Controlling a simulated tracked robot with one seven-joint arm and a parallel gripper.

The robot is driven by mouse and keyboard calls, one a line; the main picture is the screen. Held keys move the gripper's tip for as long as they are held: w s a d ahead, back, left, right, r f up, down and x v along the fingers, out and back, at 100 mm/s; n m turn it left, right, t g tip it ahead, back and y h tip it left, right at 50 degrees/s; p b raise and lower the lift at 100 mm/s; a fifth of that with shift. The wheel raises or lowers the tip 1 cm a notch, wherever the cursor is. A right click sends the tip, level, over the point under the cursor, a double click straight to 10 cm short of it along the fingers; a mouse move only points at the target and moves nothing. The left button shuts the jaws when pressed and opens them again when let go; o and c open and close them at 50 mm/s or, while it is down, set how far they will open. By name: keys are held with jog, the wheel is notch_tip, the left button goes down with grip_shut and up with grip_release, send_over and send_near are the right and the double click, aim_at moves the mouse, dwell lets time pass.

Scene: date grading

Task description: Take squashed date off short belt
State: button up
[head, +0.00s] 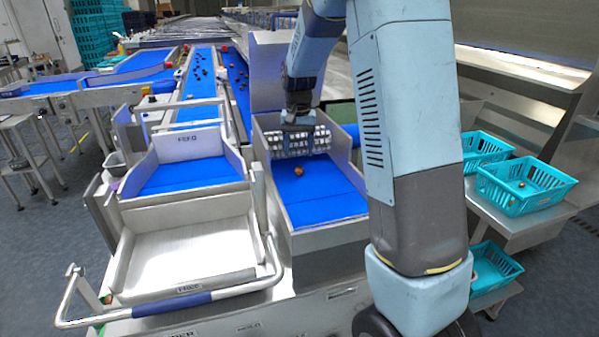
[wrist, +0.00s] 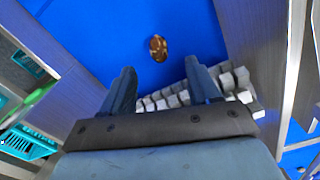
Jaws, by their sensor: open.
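A brown, shiny date (head: 298,170) lies on the short blue belt (head: 322,204) in the middle of the head view. My gripper (head: 299,126) hangs over the far end of the belt, by the grey roller. In the wrist view my gripper (wrist: 160,70) is open, with nothing between its two fingers.
A roller of pale grey blocks (wrist: 170,97) crosses the belt's end under my fingers. Metal side walls (wrist: 250,40) flank the belt. Teal baskets (head: 527,203) stand on a shelf at the right. A second blue chute (head: 190,176) lies to the left.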

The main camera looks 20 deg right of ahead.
aim_at(299, 167)
jog(key=shift+d+f, duration=0.1)
jog(key=shift+f, duration=3.25)
jog(key=shift+c, duration=0.4)
jog(key=c, duration=0.8)
